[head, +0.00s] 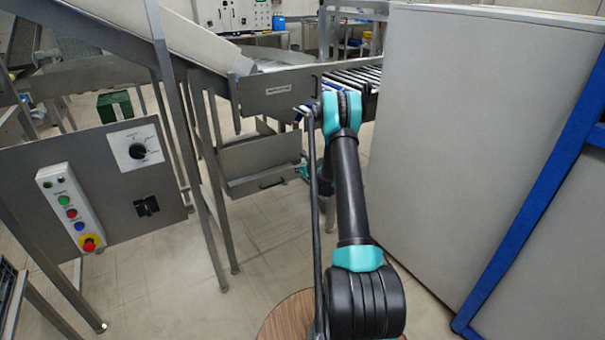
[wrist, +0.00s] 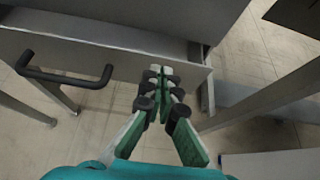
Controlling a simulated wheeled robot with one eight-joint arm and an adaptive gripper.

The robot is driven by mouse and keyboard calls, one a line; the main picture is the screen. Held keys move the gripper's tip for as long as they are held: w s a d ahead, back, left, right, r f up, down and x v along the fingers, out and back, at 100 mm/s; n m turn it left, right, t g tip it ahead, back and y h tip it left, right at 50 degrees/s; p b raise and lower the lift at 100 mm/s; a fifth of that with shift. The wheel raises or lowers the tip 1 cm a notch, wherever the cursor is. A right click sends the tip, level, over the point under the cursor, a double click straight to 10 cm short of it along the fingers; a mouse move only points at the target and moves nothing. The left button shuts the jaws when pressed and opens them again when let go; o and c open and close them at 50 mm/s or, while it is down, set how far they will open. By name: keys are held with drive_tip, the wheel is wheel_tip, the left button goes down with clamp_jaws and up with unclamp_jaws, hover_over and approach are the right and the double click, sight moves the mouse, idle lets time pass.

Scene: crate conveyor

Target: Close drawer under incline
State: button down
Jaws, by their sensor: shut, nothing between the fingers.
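The grey metal drawer (head: 262,178) is under the lower end of the incline (head: 195,38) in the head view, left of my arm. It appears to stand partly out. In the wrist view its front panel (wrist: 115,58) crosses the upper part, with a black bar handle (wrist: 65,78) at left. My gripper (wrist: 162,72) is shut and empty, its fingertips at the panel's right part, right of the handle. I cannot tell whether they touch it. In the head view my gripper is mostly hidden behind my arm.
A large grey cabinet (head: 480,130) with a blue frame stands close on the right. A control panel (head: 100,185) with buttons is at left. Thin metal legs (head: 205,190) stand left of the drawer. A roller conveyor (head: 355,78) is behind my arm. Floor is clear before the drawer.

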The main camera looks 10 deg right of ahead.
drive_tip(key=shift+w+a, duration=0.2)
drive_tip(key=shift+w, duration=0.35)
drive_tip(key=shift+w+a, duration=0.2)
drive_tip(key=shift+w, duration=0.45)
drive_tip(key=shift+w+a, duration=0.2)
drive_tip(key=shift+w, duration=0.4)
